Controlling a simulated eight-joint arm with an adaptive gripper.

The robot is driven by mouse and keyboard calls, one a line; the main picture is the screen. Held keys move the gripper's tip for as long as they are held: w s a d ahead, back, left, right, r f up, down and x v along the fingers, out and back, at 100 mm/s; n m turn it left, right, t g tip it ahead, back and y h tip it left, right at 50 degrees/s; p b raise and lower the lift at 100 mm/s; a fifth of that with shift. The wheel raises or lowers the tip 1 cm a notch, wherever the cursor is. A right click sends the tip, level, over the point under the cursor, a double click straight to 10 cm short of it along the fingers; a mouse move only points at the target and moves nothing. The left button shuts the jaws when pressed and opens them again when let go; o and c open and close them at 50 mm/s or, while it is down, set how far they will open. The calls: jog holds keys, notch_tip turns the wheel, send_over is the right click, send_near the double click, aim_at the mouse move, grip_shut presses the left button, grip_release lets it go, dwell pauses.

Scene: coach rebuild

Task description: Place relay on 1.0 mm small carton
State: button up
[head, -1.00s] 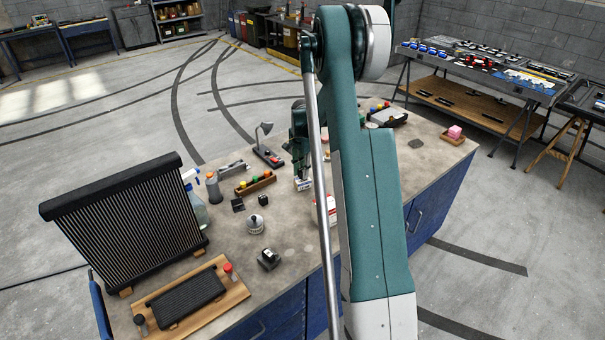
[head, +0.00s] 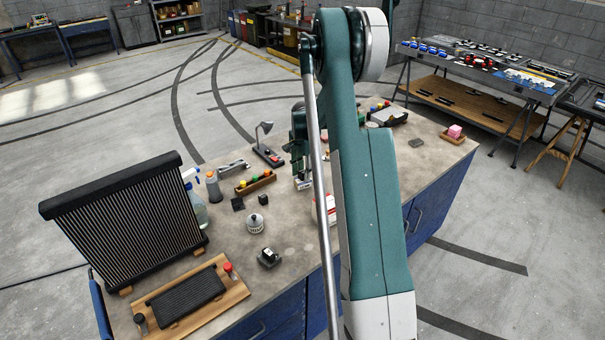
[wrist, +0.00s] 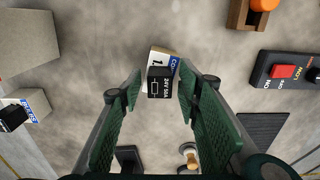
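A black relay (wrist: 159,83) with white markings shows in the wrist view on top of, or just above, a small white and blue carton (wrist: 164,58) printed with "1." and more. Whether the relay touches the carton is not clear. My gripper (wrist: 160,92) has its green fingers on either side of the relay, with a narrow gap visible on each side, so it looks open. In the head view, my gripper (head: 299,162) is over the small carton (head: 303,184) on the bench, and my arm hides part of the area.
A second white and blue carton (wrist: 33,102) with a black item stands at the left of the wrist view. A switch box (wrist: 286,74) and a wooden holder (wrist: 243,17) are at the right. The bench (head: 295,235) has clear room in front.

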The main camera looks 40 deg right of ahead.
aim_at(301, 172)
jog(key=shift+r, duration=0.2)
notch_tip(301, 172, up, 12)
dwell(0.7)
dwell(0.3)
jog(key=s+a+r+n+t, duration=0.1)
jog(key=s+a+r+n, duration=0.2)
jog(key=s+a+r, duration=0.45)
jog(key=s+a+r+n+t, duration=0.1)
jog(key=s+a+r+n, duration=0.3)
jog(key=a, duration=0.6)
jog(key=s+a+r+n+t, duration=0.1)
jog(key=s+a+r+n, duration=0.1)
jog(key=a+r, duration=0.65)
jog(key=s+a+f+n+t, duration=0.1)
jog(key=s+a+n, duration=0.3)
jog(key=s+a, duration=0.5)
jog(key=s+a+f+n+t, duration=0.2)
jog(key=s+a+n, duration=0.3)
jog(key=s+a, duration=0.4)
jog(key=s+t, duration=0.1)
jog(key=s, duration=0.4)
jog(key=shift+s+f, duration=0.15)
jog(key=shift+s, duration=0.2)
